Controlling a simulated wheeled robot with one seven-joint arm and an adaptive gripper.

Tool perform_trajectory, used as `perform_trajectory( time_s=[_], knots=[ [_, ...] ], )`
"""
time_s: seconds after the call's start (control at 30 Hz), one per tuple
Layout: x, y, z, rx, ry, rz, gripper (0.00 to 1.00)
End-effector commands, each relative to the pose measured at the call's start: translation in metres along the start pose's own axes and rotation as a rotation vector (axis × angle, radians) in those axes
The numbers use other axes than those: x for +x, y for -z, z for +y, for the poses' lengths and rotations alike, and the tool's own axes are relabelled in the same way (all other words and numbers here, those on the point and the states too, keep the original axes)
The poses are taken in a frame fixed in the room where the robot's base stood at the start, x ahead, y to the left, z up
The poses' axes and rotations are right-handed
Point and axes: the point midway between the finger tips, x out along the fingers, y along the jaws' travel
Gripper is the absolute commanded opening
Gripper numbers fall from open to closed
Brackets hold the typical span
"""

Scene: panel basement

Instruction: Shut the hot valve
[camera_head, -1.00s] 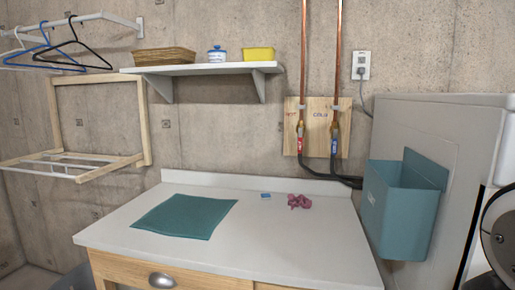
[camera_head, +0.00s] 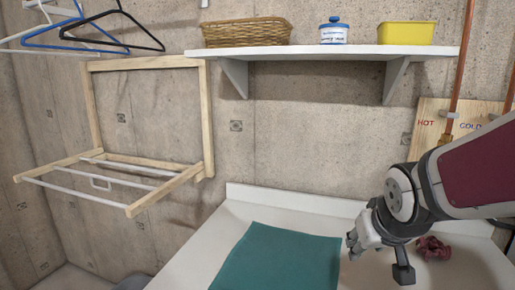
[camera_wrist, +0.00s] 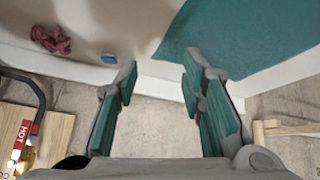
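The wooden valve board (camera_head: 432,115) with HOT and COLD lettering hangs at the right in the head view. My arm covers most of it, leaving only a bit of brass (camera_head: 446,140) below the hot copper pipe (camera_head: 457,75). In the wrist view the red HOT tag (camera_wrist: 21,134) and part of the brass hot valve (camera_wrist: 27,158) show at the lower left edge; the handle's position cannot be told. My gripper (camera_head: 357,243) is left of the board, above the counter. In the wrist view my gripper (camera_wrist: 160,66) is open and empty, apart from the valve.
A teal cloth (camera_head: 280,258) and a crumpled pink cloth (camera_head: 432,248) lie on the white counter (camera_head: 300,208). The shelf (camera_head: 330,52) is above. A wooden drying rack (camera_head: 150,200) juts out at left.

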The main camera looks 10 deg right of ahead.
Motion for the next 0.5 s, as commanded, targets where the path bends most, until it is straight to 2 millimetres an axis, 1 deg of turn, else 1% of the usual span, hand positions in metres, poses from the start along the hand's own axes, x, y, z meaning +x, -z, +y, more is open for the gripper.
perform_trajectory(
  time_s=[0.03,0.1,0.23,0.3,0.37,0.5],
  knots=[
    [0.006,0.014,0.019,0.021,-0.023,0.038,0.37],
    [0.018,0.034,0.042,0.039,-0.050,0.116,0.37],
    [0.035,0.064,0.086,0.070,-0.093,0.263,0.37],
    [0.041,0.075,0.111,0.087,-0.112,0.342,0.37],
    [0.044,0.082,0.132,0.103,-0.127,0.411,0.37],
    [0.045,0.088,0.181,0.143,-0.158,0.574,0.37]
  ],
)
